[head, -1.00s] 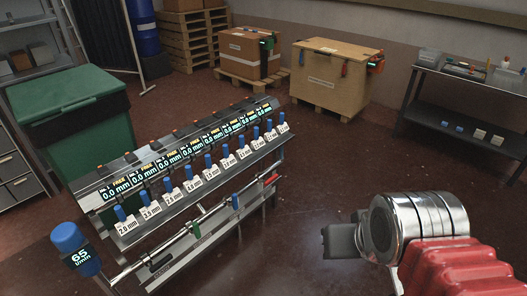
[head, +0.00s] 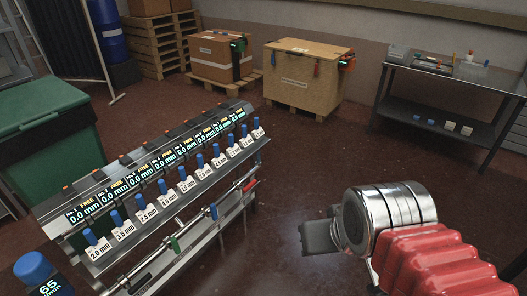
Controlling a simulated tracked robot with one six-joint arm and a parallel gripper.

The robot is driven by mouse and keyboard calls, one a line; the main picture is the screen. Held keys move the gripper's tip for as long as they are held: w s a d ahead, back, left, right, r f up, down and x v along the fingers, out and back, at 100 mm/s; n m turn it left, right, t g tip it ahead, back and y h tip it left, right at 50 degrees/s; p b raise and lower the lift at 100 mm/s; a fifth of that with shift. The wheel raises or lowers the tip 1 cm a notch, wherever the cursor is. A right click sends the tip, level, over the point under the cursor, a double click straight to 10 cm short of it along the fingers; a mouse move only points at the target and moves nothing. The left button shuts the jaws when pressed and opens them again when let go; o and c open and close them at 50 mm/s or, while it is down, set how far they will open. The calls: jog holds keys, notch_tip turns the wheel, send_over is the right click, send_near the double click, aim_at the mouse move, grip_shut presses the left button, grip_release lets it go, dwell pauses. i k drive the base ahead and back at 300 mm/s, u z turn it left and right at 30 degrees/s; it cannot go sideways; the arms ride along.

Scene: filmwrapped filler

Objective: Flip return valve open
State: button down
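A metal rack (head: 190,196) stands left of centre, with a row of upright blue knobs and white millimetre tags. A pipe (head: 193,229) runs along its lower front. On the pipe are a green part (head: 175,244), a small blue part (head: 213,211) and a red part (head: 250,184) at the far end. I cannot tell which of these is the return valve. My gripper (head: 320,237) is a dark block at the end of my silver and red arm, apart from the rack and to its right. Its fingers are not distinct, and I see nothing held.
A blue-capped flow meter (head: 33,268) reading 65 stands at the near left. A green bin (head: 50,108) is behind the rack. A wooden crate (head: 308,85), a box on a pallet (head: 218,58) and a metal table (head: 453,80) stand farther back. The red-brown floor between is clear.

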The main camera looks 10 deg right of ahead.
aim_at(213, 215)
jog(key=i, duration=0.85)
jog(key=u, duration=0.05)
